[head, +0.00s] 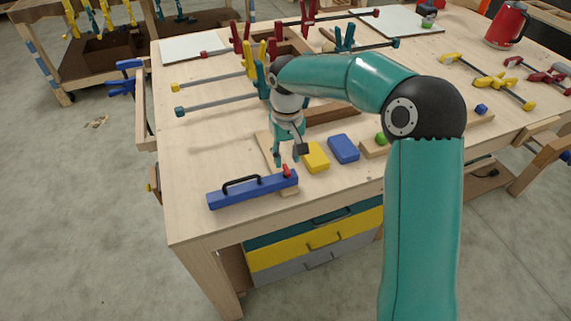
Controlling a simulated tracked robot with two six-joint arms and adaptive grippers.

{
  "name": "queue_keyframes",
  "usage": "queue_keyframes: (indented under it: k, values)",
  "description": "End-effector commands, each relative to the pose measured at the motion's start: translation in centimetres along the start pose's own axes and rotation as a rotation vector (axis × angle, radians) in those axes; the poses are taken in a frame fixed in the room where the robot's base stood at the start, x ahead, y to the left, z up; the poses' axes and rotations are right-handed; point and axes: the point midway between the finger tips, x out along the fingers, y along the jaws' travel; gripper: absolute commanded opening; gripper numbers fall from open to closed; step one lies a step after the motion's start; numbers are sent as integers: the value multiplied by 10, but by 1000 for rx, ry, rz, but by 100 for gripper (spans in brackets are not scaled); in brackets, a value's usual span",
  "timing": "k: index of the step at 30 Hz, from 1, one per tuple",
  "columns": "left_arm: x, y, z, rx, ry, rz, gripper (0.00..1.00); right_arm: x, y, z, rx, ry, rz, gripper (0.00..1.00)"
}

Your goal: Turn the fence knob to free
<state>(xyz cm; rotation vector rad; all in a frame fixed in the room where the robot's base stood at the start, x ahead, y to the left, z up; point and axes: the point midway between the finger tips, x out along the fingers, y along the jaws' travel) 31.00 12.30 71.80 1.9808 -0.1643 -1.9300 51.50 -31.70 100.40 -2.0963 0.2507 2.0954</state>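The blue fence (235,195) with a black handle lies near the front left edge of the workbench. A small red knob (287,170) stands at its right end, over a wooden strip (264,146). My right gripper (287,161) points down just behind and above the red knob. Its two fingers look spread apart with nothing between them. I cannot tell whether a finger touches the knob. The knob's exact turn is too small to read. My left gripper is out of view.
A yellow block (316,157) and a blue block (343,148) lie close right of the gripper. A wooden piece with a green knob (381,138) lies beyond them. Several bar clamps (218,104) lie behind. The bench's left front (185,160) is clear.

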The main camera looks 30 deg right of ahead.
Motion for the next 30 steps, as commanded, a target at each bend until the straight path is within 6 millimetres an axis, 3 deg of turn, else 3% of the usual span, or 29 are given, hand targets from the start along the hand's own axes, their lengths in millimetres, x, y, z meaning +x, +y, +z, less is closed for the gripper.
queue_keyframes:
  k: [7, 18, 25, 30]
  values:
    - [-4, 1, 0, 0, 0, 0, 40, 31, 0, 0, 1, -2, 0, 38]
    - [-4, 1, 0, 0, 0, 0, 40, 37, 0, 0, 1, 0, 0, 38]
    - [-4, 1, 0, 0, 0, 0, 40, 36, 0, 0, 1, 0, 0, 1]
    - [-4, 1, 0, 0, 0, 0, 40, 36, -5, 0, -4, 0, 0, 0]
